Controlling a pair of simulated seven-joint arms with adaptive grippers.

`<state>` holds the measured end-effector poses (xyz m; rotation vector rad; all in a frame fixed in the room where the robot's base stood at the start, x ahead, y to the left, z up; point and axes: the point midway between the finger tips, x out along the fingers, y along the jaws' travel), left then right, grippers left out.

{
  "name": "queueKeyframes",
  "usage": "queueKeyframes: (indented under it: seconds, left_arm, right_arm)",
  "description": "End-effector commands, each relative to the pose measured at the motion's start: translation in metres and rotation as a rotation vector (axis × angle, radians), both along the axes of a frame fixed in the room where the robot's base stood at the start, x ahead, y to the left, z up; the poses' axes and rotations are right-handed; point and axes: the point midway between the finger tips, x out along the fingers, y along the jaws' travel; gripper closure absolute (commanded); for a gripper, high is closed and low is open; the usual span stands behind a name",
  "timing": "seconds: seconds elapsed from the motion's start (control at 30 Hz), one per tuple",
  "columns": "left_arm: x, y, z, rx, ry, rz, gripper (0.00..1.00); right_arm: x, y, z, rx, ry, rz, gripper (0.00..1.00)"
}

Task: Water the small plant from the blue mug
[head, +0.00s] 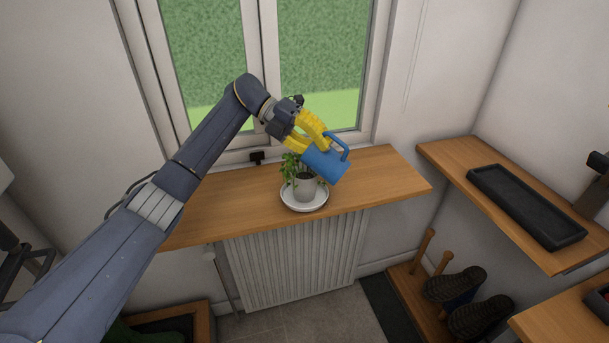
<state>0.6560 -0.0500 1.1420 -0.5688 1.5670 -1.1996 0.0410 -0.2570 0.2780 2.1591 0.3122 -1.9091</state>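The small plant (291,170) has green leaves and grows in a light grey pot (304,188). The pot stands upright on a white saucer (291,204) on the wooden sill. My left gripper (310,138) has yellow fingers and is shut on the blue mug (325,166). It holds the mug tilted, just above and to the right of the plant. The mug's handle points up and to the right. The inside of the mug is hidden, and I see no stream of water. My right gripper does not show.
The wooden sill (390,178) is clear on both sides of the saucer, with a window behind and a white radiator (295,262) below. At right, a shelf (455,155) bears a black tray (525,205). Dark-soled boots (455,285) lie upturned below it.

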Motion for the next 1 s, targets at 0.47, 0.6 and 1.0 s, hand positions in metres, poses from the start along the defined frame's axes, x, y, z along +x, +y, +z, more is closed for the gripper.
queueKeyframes:
  seconds: [0.47, 0.6, 1.0]
  left_arm:
    - [0.0028, 0.0049, 0.0001, -0.018, 0.010, 0.000, 1.00]
    - [0.0028, 0.0053, -0.0003, -0.026, 0.014, -0.001, 1.00]
    - [0.0029, 0.0049, -0.0010, -0.043, 0.023, 0.000, 1.00]
  right_arm:
    - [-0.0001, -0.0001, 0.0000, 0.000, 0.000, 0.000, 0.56]
    - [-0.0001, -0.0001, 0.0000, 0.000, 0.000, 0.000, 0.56]
    - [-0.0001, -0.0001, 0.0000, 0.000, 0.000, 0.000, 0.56]
